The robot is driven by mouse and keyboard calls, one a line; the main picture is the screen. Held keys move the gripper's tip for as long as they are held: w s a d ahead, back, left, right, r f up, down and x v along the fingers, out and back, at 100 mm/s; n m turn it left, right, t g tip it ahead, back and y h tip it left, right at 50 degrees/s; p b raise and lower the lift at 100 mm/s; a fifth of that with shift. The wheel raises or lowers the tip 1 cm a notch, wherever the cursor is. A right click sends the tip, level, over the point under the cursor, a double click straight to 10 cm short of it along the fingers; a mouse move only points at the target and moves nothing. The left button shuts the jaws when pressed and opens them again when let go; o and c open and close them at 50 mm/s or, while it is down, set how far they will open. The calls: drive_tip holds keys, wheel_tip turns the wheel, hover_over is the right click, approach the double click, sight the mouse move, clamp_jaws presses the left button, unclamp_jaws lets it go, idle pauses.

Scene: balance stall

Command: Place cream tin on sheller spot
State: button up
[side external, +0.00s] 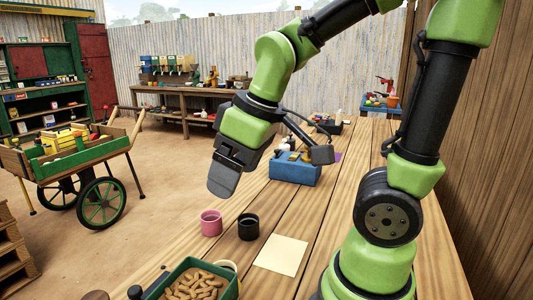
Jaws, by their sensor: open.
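My gripper (224,178) hangs in the air above the left edge of the wooden table, higher than the cups and apart from them. It is open, with nothing seen in it; its fingers overlap from this side. A cream rounded thing (228,265), perhaps the cream tin, shows only in part behind the green tray's right corner. A flat cream square (281,255) lies bare on the table to its right. I cannot tell whether this square is the sheller spot; no label shows.
A pink tin (211,223) and a black tin (248,227) stand near the left edge. A green tray (222,287) of peanuts is at the front. A blue box (295,172) with several items stands farther back.

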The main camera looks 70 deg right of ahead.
drive_tip(key=s+a+r+m+t+y, duration=0.1)
drive_tip(key=s+a+r+m+t, duration=0.1)
drive_tip(key=s+r+m, duration=0.2)
drive_tip(key=shift+s+r+m+t, duration=0.2)
drive_tip(key=shift+s+m+t, duration=0.3)
drive_tip(key=shift+s, duration=0.55)
